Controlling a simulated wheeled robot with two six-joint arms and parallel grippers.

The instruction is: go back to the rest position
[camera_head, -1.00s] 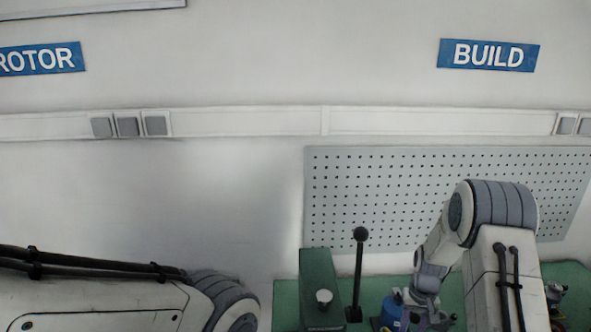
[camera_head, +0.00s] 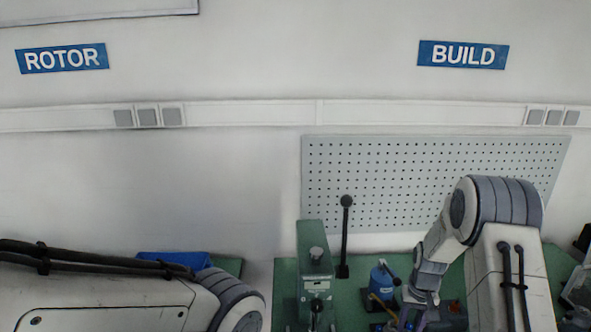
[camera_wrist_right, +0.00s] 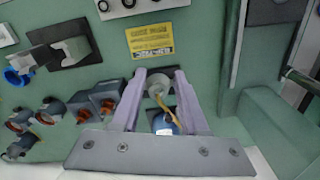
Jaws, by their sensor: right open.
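My right arm bends down over the green bench at the right of the head view. Its gripper (camera_head: 408,316) is low in that view, near the bench and partly cut off. In the right wrist view my right gripper (camera_wrist_right: 160,76) shows two pale purple fingers, spread apart. A pale round part and a blue thing with a yellow strip (camera_wrist_right: 163,120) show between and below the fingers; I cannot tell whether the fingers touch them. My left arm comes in at the lower left of the head view, and its gripper is out of the picture.
A green press (camera_head: 316,275) with a black lever stands left of my right arm. A blue device (camera_head: 382,281) is between them. A blue bin (camera_head: 172,260) shows behind my left arm. Orange-tipped grey parts (camera_wrist_right: 80,105) and a yellow label (camera_wrist_right: 150,40) show in the right wrist view.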

